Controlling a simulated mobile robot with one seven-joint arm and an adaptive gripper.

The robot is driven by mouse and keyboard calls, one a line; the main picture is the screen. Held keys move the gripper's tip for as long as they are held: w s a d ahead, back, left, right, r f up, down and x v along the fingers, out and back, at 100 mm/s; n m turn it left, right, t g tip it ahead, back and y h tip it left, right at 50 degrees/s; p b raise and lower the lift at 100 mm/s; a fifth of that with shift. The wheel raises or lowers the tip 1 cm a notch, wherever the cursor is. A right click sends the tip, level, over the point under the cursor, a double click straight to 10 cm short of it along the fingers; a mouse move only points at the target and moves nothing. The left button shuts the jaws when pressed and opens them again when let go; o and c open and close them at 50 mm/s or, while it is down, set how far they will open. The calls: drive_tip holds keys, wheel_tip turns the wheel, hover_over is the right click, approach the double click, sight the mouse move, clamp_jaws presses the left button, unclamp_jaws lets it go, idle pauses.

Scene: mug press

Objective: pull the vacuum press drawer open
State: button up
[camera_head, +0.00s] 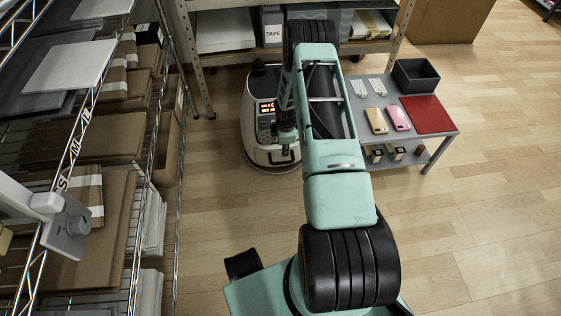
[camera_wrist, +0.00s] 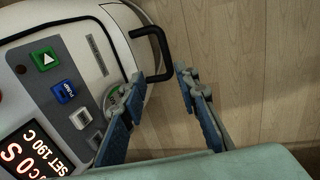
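The vacuum press (camera_head: 262,115) is a rounded white and dark machine on the floor with a lit red display. Its black drawer handle (camera_head: 281,157) is at the lower front. In the wrist view, the black looped handle (camera_wrist: 163,45) stands out from the white front, beside the press panel with its buttons and display (camera_wrist: 35,150). My gripper (camera_wrist: 160,84) is open, with its two blue-padded fingers apart. The lower end of the handle appears between the fingertips in the picture; I cannot tell whether they touch it. In the head view my gripper (camera_head: 286,140) is small and partly hidden by my arm.
A grey table (camera_head: 440,140) at the right holds a red mat (camera_head: 428,114), a dark bin (camera_head: 415,75) and phone-like items. Wire shelving (camera_head: 100,150) with boxes fills the left. A shelf (camera_head: 230,57) stands behind the press. Wood floor in front is clear.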

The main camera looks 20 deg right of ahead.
sight(282, 162)
drive_tip(key=b+x, duration=0.1)
drive_tip(key=x, duration=0.2)
drive_tip(key=b+x, duration=0.2)
drive_tip(key=x, duration=0.2)
drive_tip(key=b+x, duration=0.1)
drive_tip(key=x, duration=0.3)
drive_tip(key=shift+s+a+f, duration=0.35)
drive_tip(key=shift+a, duration=0.05)
drive_tip(key=shift+c, duration=0.4)
clamp_jaws()
